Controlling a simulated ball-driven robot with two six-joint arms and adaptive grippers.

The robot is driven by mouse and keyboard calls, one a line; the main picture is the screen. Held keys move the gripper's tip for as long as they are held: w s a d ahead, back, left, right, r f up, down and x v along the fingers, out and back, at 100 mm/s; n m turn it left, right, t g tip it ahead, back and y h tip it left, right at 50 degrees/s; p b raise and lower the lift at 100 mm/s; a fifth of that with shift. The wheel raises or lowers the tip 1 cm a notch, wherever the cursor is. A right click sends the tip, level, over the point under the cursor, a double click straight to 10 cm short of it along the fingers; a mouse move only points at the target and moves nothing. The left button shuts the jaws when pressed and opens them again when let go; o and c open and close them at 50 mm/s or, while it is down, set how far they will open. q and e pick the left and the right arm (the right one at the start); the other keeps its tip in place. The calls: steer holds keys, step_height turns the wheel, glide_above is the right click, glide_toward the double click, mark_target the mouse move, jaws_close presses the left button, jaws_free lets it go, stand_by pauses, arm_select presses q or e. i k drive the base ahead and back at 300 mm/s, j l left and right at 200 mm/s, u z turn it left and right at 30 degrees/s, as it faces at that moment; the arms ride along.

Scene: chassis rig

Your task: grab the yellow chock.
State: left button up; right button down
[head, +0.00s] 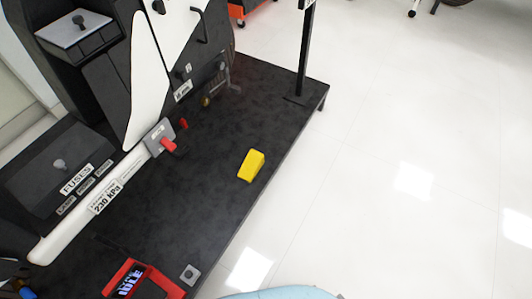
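The yellow chock (251,165) is a small wedge-shaped block. It lies on the black platform (225,195), right of the rig's upright panels and close to the platform's right edge. Nothing touches it from above and its visible sides are clear. Neither of my grippers can be made out in the head view.
A black post (305,50) stands at the far corner. Bare platform surrounds the chock; white floor (400,150) lies right.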

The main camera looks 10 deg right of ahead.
mark_target(254, 161)
steer(key=z, duration=0.15)
steer(key=i+l+u, duration=0.2)
steer(key=u, duration=0.2)
steer(key=i+l+u, duration=0.15)
steer(key=l+u, duration=0.2)
steer(key=i+l+u, duration=0.1)
steer(key=l+u, duration=0.3)
